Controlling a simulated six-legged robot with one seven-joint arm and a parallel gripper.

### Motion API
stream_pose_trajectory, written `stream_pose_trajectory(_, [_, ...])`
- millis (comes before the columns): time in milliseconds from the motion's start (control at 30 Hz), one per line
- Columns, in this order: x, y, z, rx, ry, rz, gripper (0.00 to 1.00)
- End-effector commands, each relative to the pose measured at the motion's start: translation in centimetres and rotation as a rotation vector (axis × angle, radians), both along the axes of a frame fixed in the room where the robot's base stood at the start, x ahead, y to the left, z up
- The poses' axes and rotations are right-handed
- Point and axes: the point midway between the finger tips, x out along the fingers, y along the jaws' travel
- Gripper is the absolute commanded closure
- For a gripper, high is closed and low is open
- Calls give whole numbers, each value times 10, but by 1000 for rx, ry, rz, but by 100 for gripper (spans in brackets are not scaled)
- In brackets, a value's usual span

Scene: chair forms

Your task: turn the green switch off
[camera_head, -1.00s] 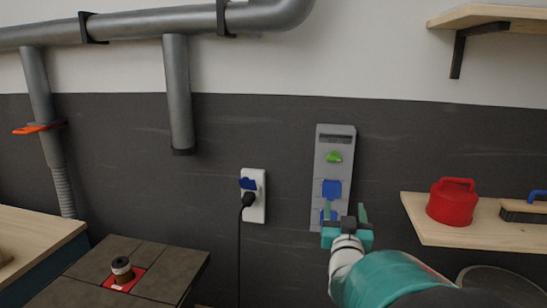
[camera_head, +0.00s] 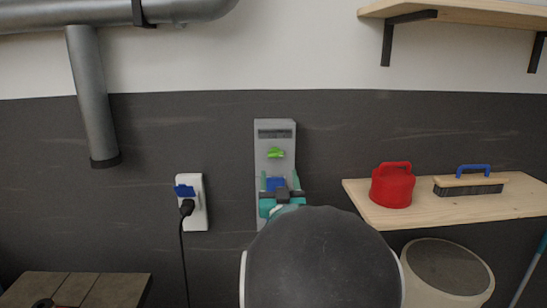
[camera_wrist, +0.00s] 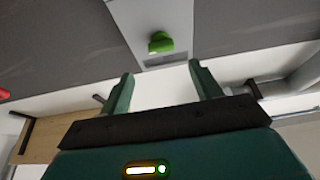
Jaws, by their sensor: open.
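The green switch (camera_head: 275,153) is a small green knob on the upper part of a grey wall panel (camera_head: 262,135). It also shows in the wrist view (camera_wrist: 160,42), ahead of the fingers and between their lines. A blue part (camera_head: 274,183) sits lower on the panel, partly hidden by my gripper. My gripper (camera_head: 281,180) is in front of the panel, just below the green switch in the head view. In the wrist view, its two teal fingers (camera_wrist: 160,85) are apart with nothing between them. The fingers look clear of the switch. My dark arm link hides the panel's bottom.
A white socket (camera_head: 197,215) with a blue lid and black plug is left of the panel. A wooden shelf (camera_head: 430,208) on the right holds a red canister (camera_head: 392,186) and a brush (camera_head: 468,182). A grey pipe (camera_head: 90,95) hangs at left.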

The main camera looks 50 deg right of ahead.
Motion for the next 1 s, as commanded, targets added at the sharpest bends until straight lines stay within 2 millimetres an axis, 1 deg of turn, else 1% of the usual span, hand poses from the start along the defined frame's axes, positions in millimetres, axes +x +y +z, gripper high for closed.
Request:
stream_pose_trajectory(33, [7, -7, 4, -2, -1, 1, 36])
stream_pose_trajectory(200, [29, -30, 16, 0, 0, 1, 36])
stream_pose_trajectory(400, [51, -51, 28, 1, 0, 4, 36])
stream_pose_trajectory(600, [60, -58, 33, 0, 0, 4, 36])
stream_pose_trajectory(800, [60, -58, 33, 1, 1, 5, 36])
stream_pose_trajectory(833, [60, -58, 33, 1, 1, 5, 38])
stream_pose_trajectory(867, [60, -58, 33, 1, 1, 5, 44])
stream_pose_trajectory(1000, [60, -58, 33, 1, 0, 4, 72])
